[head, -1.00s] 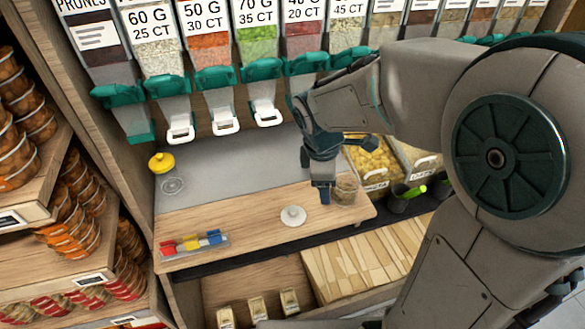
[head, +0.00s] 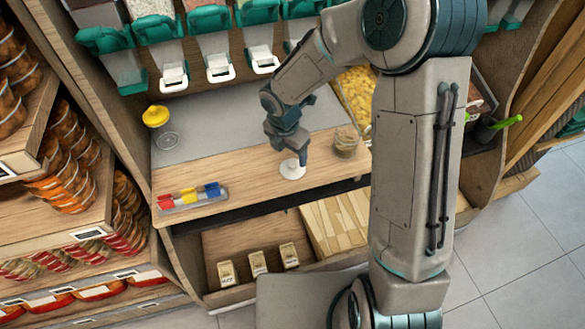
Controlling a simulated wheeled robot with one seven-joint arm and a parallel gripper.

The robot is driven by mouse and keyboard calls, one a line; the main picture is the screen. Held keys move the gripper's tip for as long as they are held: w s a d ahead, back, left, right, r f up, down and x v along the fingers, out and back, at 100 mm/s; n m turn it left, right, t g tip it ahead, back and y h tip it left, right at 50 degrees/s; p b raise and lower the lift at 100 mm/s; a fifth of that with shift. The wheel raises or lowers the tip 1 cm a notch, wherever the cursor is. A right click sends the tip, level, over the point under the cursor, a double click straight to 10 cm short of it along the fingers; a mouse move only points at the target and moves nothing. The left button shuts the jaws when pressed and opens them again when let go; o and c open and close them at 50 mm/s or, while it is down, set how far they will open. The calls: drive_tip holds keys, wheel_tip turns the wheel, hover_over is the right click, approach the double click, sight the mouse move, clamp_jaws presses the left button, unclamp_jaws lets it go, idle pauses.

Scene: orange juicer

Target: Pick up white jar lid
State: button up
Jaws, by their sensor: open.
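The white jar lid (head: 291,170) lies on the wooden counter (head: 240,184), near its front edge. It is round, with a small knob on top that my gripper now partly hides. My gripper (head: 300,157) points down over the lid's right part, with its fingertips at or just above it. I cannot tell whether the fingers touch the lid. The gripper looks open, and the lid rests flat on the counter.
A glass jar (head: 346,142) stands just right of my gripper. A tray with red, yellow and blue clips (head: 190,197) lies at the left front. A yellow-lidded jar (head: 157,117) stands at the back left. Dispensers (head: 262,62) line the back.

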sight(292, 164)
drive_tip(key=f, duration=0.3)
drive_tip(key=f+b, duration=0.1)
drive_tip(key=f, duration=0.1)
drive_tip(key=shift+w+d+f, duration=0.15)
drive_tip(key=shift+d+f, duration=0.15)
drive_tip(key=shift+d, duration=0.05)
drive_tip(key=c, duration=1.4)
drive_tip(key=shift+d, duration=0.1)
clamp_jaws()
